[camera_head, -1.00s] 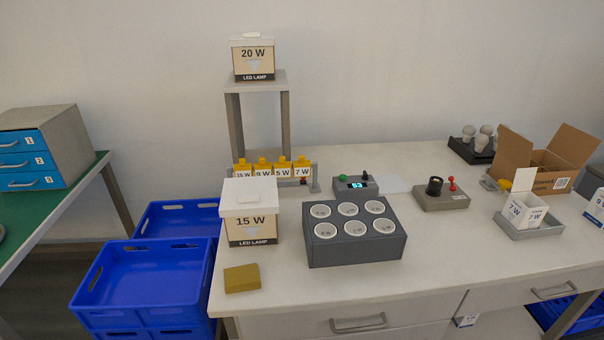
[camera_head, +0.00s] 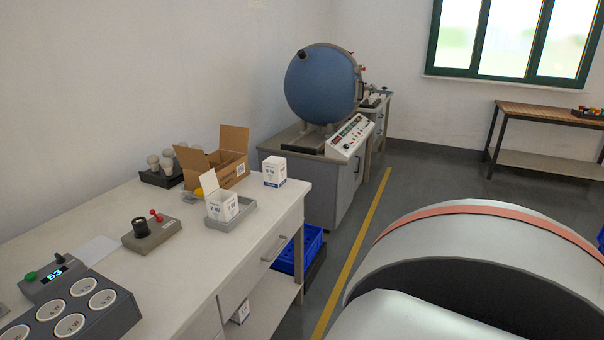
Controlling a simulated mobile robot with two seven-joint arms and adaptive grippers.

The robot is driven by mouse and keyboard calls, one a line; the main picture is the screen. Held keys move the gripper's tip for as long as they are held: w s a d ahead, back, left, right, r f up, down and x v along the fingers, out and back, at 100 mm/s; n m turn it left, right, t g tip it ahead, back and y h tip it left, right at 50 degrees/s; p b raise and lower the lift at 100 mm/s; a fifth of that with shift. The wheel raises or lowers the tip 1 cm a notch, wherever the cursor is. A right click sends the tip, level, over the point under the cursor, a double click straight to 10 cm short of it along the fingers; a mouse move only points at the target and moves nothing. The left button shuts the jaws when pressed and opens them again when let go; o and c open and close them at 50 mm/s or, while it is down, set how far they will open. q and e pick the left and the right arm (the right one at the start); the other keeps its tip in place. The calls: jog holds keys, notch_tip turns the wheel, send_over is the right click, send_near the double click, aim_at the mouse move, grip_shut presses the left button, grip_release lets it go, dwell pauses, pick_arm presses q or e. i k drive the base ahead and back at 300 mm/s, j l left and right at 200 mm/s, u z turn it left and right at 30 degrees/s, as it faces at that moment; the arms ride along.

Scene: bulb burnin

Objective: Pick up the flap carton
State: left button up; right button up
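A brown cardboard box (camera_head: 231,173) with its flaps standing open sits near the far end of the white worktable. In front of it a small white 7 W carton (camera_head: 222,206) with a raised flap stands in a grey tray (camera_head: 243,214). A closed white carton with blue print (camera_head: 274,172) stands at the table's right edge, beside the brown box. I cannot tell from the picture alone which of these is the flap carton. Neither of my grippers is in view.
A dark holder with bulbs (camera_head: 159,177), a grey block with a red knob (camera_head: 151,234) and a grey socket block (camera_head: 78,315) are on the table. A blue sphere machine (camera_head: 318,88) stands beyond. A large pale part of my arm fills the lower right.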

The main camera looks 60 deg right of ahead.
aim_at(274, 176)
jog(key=z, duration=1.7)
jog(key=i+l+z, duration=0.35)
jog(key=i, duration=0.25)
jog(key=i+l+z, duration=0.35)
jog(key=i, duration=0.3)
jog(key=i+z, duration=0.4)
jog(key=i, duration=0.25)
jog(key=i+u, duration=0.25)
jog(key=i, duration=0.15)
jog(key=i+l+u, duration=0.2)
jog(key=i, duration=0.25)
jog(key=i+l+u, duration=0.25)
jog(key=i, duration=0.15)
jog(key=i+l+u, duration=0.15)
jog(key=u, duration=0.25)
jog(key=i+l+u, duration=0.25)
jog(key=u, duration=0.15)
jog(key=i+l+u, duration=0.2)
jog(key=u, duration=0.2)
jog(key=i+l+u, duration=0.1)
jog(key=l+u, duration=0.3)
jog(key=i+l+u, duration=0.1)
jog(key=l+u, duration=0.3)
jog(key=j, duration=0.1)
